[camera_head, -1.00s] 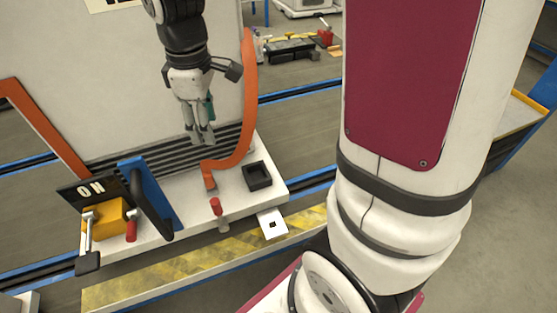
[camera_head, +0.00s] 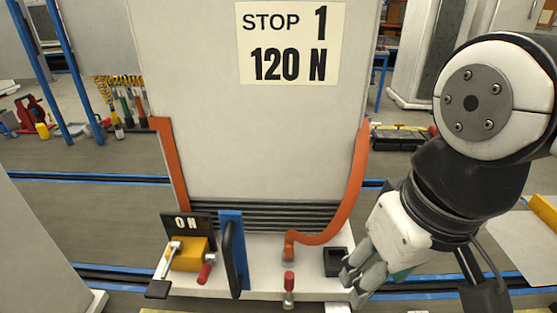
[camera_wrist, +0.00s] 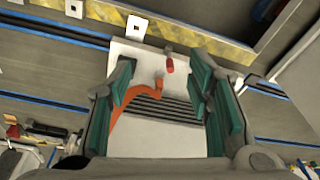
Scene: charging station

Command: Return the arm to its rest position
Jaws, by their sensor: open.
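My gripper (camera_head: 362,278) is at the right in the head view, pointing down and to the left, near the right end of the station's white ledge. In the wrist view my gripper (camera_wrist: 172,95) shows two green-padded fingers spread apart with nothing between them. The charging station (camera_head: 250,130) is a tall white cabinet with a "STOP 1 120 N" sign (camera_head: 290,42). Its orange cable (camera_head: 352,190) hangs on the right side and ends on the ledge. The fingers overlap the ledge's right end in the head view; I cannot tell whether they touch it.
The ledge (camera_head: 262,272) holds a black "ON" plate (camera_head: 186,224), a yellow block (camera_head: 187,256), a blue bracket with a black handle (camera_head: 234,255), a red-topped lever (camera_head: 289,285) and a black square socket (camera_head: 335,262). Tools (camera_head: 122,105) stand behind at left.

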